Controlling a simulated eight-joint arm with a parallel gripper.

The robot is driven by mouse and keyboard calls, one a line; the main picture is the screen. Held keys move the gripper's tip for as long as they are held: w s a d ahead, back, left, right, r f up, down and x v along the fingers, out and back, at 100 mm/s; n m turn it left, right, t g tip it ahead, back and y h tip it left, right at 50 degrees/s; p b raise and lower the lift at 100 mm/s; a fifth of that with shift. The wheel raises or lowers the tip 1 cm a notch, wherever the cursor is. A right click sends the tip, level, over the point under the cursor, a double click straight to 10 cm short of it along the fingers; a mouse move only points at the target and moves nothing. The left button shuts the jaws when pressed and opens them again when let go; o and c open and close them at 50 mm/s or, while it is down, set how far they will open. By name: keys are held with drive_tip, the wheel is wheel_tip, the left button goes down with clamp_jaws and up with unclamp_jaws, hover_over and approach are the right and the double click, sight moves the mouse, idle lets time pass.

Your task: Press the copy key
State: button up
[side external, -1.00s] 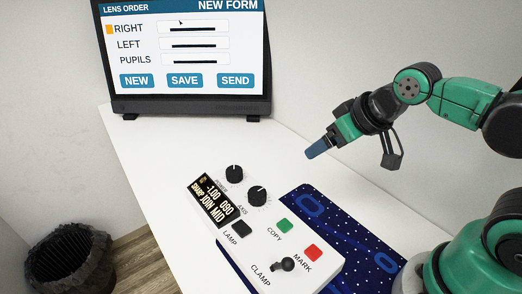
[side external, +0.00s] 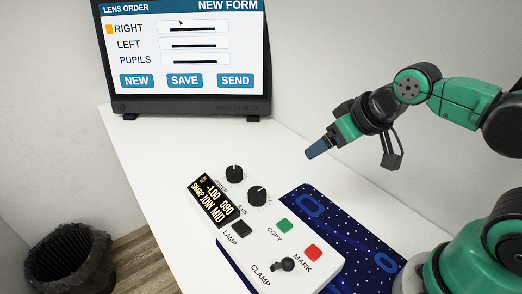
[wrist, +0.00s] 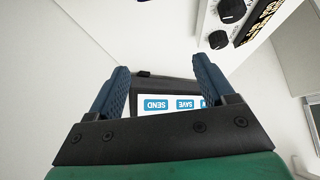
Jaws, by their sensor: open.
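My gripper (side external: 318,150) is in the air above and behind the box, up and to the right of the copy key in the side external view, touching nothing. In the wrist view my gripper (wrist: 160,85) shows two blue fingers spread apart with nothing between them. The box's corner with two black knobs (wrist: 226,25) shows at the top right of that view. The copy key does not show there.
On the box are a red MARK key (side external: 313,252), a black LAMP key (side external: 241,228), a CLAMP lever (side external: 284,264), AXIS and POWER knobs and a lit display (side external: 212,204). A dark blue patterned mat (side external: 345,232) lies under it. A monitor (side external: 185,50) stands at the back.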

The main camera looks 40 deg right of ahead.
clamp_jaws()
idle(1.7)
